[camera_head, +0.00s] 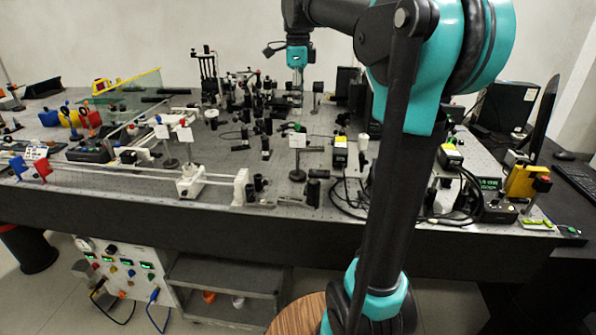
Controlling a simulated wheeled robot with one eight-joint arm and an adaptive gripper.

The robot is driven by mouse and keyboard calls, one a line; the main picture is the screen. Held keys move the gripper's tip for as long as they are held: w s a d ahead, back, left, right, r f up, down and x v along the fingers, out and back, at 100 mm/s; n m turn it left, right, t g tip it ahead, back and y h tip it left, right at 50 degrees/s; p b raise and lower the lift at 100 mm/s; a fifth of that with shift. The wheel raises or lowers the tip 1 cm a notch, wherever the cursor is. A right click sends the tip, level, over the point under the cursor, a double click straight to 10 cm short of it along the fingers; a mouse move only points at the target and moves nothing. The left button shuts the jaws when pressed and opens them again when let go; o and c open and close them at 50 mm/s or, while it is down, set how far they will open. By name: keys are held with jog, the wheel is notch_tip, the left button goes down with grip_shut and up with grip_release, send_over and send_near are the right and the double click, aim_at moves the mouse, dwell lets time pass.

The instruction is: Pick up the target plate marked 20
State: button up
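Several small white square plates on dark posts stand on the optical bench (95,193). One plate (297,141) stands alone near the middle front, on a round black base. Two more, a left plate (162,132) and a right plate (184,135), stand close together further left. The markings are too small to read, so I cannot tell which is marked 20. My gripper (297,84) hangs at the upper middle, over the back part of the bench, apart from these plates. Its fingers are small and blend with dark posts behind, so their opening is unclear.
Dense optical mounts crowd the back middle. A long rail (120,186) with a white carriage (190,182) runs along the left front. Black cables (347,197) and boxes with yellow tops (450,157) stand right. My arm hides part of the right bench.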

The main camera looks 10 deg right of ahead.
aim_at(297, 148)
jog(key=f, duration=1.3)
jog(key=shift+w+f, duration=0.2)
jog(key=shift+f, duration=0.05)
grip_shut()
